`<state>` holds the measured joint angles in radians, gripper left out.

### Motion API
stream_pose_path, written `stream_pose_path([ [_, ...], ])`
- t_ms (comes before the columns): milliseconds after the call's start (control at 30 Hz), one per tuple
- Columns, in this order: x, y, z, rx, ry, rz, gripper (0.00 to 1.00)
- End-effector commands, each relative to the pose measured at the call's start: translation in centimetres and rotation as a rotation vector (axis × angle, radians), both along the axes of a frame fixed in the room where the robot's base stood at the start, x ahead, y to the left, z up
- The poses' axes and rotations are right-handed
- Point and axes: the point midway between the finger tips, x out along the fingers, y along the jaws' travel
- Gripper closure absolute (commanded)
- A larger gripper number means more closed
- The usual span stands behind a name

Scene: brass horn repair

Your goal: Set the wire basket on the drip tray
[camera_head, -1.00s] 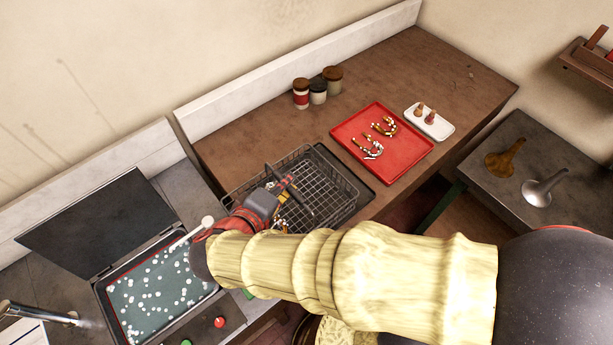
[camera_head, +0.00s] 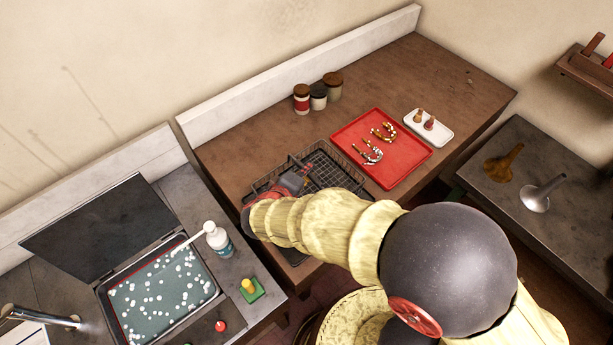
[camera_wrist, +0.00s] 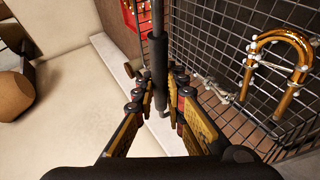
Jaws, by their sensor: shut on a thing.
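The wire basket (camera_head: 331,168) is a dark mesh basket at the middle of the brown bench. My gripper (camera_head: 291,179) is shut on its dark bar handle, which runs upright between the fingers in the wrist view (camera_wrist: 158,55). A brass crook (camera_wrist: 277,42) with white specks lies against the mesh in the basket.
A red tray (camera_head: 398,166) with two crooks lies close right of the basket. Several jars (camera_head: 318,97) stand behind. A white dish (camera_head: 429,127) is farther right.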

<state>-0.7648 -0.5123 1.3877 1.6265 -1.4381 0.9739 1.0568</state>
Motion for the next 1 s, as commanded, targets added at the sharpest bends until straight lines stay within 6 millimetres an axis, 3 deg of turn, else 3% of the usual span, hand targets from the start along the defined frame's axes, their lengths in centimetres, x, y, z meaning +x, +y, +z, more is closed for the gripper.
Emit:
stream_pose_path([
  [200, 0.0, 0.0, -2.5, -0.001, -0.001, 0.001, 1.0],
  [467, 0.0, 0.0, -2.9, 0.0, -0.002, 0.0, 1.0],
  [500, -0.1, 0.0, -3.0, -0.001, 0.001, 0.0, 0.87],
  [800, -0.1, 0.0, -3.0, 0.0, 0.0, -0.001, 0.7],
  [1000, 0.0, 0.0, -3.0, 0.0, 0.0, -0.001, 0.7],
])
